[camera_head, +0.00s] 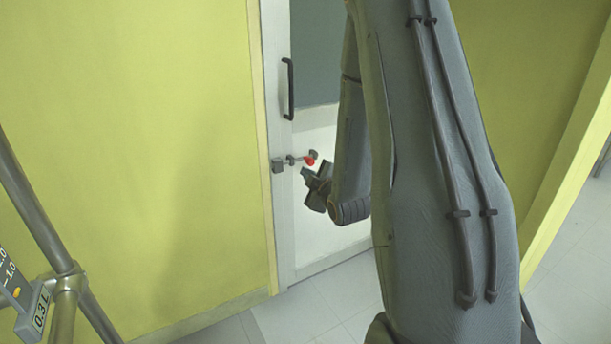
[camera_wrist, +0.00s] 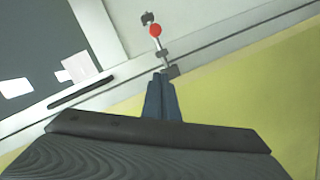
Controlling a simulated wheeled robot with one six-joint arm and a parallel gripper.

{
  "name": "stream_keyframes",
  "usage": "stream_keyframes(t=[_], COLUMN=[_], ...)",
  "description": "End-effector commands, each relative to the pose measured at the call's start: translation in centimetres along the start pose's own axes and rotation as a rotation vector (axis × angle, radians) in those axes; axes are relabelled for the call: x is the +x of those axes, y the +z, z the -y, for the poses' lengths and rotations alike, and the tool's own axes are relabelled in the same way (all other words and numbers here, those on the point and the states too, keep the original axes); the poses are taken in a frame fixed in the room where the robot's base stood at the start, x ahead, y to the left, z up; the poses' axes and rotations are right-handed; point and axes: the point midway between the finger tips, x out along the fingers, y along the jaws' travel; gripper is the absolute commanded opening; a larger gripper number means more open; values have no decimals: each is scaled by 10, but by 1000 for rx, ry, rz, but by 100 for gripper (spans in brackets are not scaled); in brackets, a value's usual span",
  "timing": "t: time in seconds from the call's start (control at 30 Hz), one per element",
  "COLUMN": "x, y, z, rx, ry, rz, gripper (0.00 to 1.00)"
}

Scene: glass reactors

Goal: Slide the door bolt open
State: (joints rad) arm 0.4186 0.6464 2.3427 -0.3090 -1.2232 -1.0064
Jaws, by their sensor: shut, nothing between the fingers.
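The door bolt (camera_head: 290,160) is a small grey rod with brackets, lying across the edge of the white door (camera_head: 310,215) and its frame. Its red knob (camera_head: 309,160) is toward the door side. In the wrist view, the red knob (camera_wrist: 155,30) stands out beyond my fingertips, near a dark bracket (camera_wrist: 148,18). My gripper (camera_head: 306,173) is just below and right of the knob in the head view. In the wrist view, my gripper (camera_wrist: 160,75) has its fingers together and empty. The fingertips overlap the bolt's frame-end bracket (camera_wrist: 171,71); I cannot tell whether they touch it.
A black door handle (camera_head: 288,88) stands above the bolt, beside a dark door panel (camera_head: 316,50). A yellow-green wall (camera_head: 130,130) is left of the door. Metal tubing with a labelled block (camera_head: 38,310) stands at lower left. Tiled floor (camera_head: 300,315) shows below the door.

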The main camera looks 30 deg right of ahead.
Motion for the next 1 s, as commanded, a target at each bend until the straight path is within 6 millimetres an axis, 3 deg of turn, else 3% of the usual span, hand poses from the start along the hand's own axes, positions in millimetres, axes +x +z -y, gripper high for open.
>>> stream_keyframes(t=[0.13, 0.63, 0.77, 1.0], x=[5, 10, 27, 73], y=[9, 8, 6, 4], z=[-3, -5, -6, -10], rx=[-50, -59, -59, -60], ry=[69, 82, 81, 83], rz=[-35, -44, -46, -46], gripper=[0, 0, 0, 0])
